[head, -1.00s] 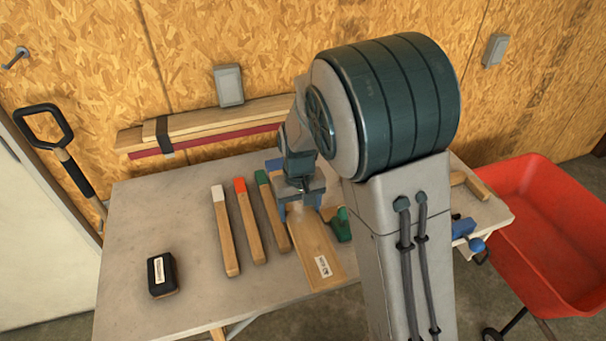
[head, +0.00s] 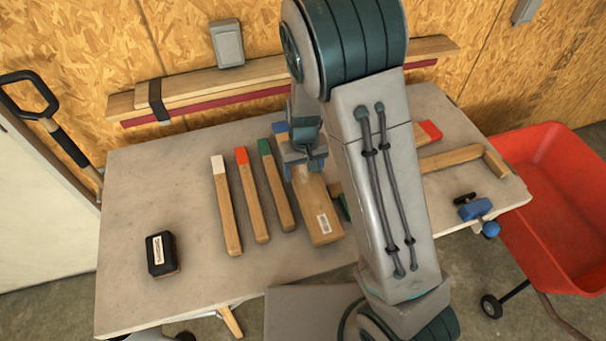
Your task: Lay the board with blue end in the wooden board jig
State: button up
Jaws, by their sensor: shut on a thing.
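The board with blue end (head: 318,212) is pale wood with a white label near its near end. Its blue end (head: 281,128) shows just behind my gripper (head: 302,165). My gripper is shut on the board near that end; its fingertips are partly hidden. I cannot tell whether the board touches the table. To the right, wooden pieces that look like the wooden board jig, a long rail (head: 450,158) and a short block (head: 495,163), lie on the table; my arm hides much of that area.
Boards with white (head: 226,210), red (head: 251,200) and green (head: 275,190) ends lie left of my gripper. A black labelled block (head: 161,255) sits front left. A blue clamp (head: 475,209) is at the right edge, beside a red wheelbarrow (head: 560,190). A red-ended piece (head: 430,131) lies behind the rail.

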aim_at(304, 172)
jog(key=shift+f, duration=1.5)
jog(key=shift+f, duration=0.25)
jog(key=o, duration=0.9)
jog(key=shift+r, duration=0.1)
jog(key=shift+o, duration=0.2)
notch_tip(304, 172, up, 12)
jog(key=b, duration=0.1)
jog(key=shift+r, duration=0.25)
